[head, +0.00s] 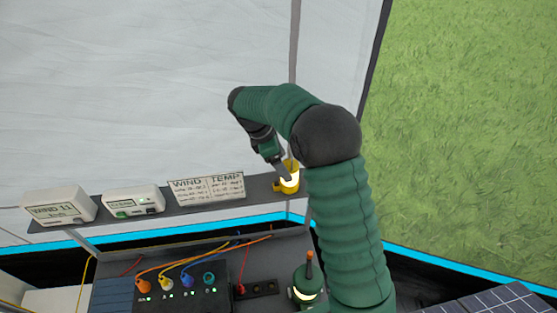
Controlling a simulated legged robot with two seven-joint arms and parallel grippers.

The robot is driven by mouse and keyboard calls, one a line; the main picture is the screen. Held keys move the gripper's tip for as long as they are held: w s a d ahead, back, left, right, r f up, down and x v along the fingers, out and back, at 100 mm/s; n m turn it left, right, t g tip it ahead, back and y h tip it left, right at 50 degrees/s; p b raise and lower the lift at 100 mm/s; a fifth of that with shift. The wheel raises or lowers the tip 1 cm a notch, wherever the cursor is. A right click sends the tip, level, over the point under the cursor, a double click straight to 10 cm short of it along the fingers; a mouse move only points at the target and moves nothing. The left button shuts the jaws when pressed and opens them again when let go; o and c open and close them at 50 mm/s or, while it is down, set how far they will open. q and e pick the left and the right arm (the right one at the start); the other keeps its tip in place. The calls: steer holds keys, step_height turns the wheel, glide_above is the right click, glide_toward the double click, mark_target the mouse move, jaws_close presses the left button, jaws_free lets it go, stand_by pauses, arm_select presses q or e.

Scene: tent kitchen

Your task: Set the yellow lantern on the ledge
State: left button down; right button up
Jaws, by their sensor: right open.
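The yellow lantern (289,185) is at the right end of the dark ledge (150,217), looks upright, and has a bright glowing band. My right gripper (283,171) reaches down to it from above and behind, with its fingers at the lantern's upper left side. It is open, and I cannot tell whether the fingers touch the lantern. My right arm hides what is just right of the lantern. My left gripper is not in view.
On the ledge stand a WIND box (58,207), a second white box (133,201) and a WIND/TEMP card (207,188). Below are a black box with coloured plugs (182,287) and a green lantern (307,282). The tent wall (150,80) rises behind.

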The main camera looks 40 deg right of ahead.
steer(key=s+a+f+m+t+y, duration=0.1)
steer(key=s+a+m, duration=0.1)
steer(key=a, duration=0.4)
steer(key=s+a+f+m+t+y, duration=0.1)
steer(key=s+a+m, duration=0.2)
steer(key=a, duration=0.3)
steer(key=s+a+f+m+t+y, duration=0.2)
steer(key=s+a+f+m+t, duration=0.1)
steer(key=s+a+m, duration=0.65)
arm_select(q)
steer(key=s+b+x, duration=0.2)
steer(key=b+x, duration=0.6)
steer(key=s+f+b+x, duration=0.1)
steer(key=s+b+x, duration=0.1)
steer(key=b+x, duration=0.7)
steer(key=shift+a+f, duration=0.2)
arm_select(e)
step_height(320, 180, down, 18)
steer(key=d+n, duration=0.2)
steer(key=shift+s, duration=0.15)
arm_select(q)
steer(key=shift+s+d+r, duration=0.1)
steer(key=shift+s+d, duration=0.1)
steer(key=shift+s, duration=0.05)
arm_select(e)
steer(key=shift+s+d, duration=0.15)
steer(key=shift+s, duration=0.05)
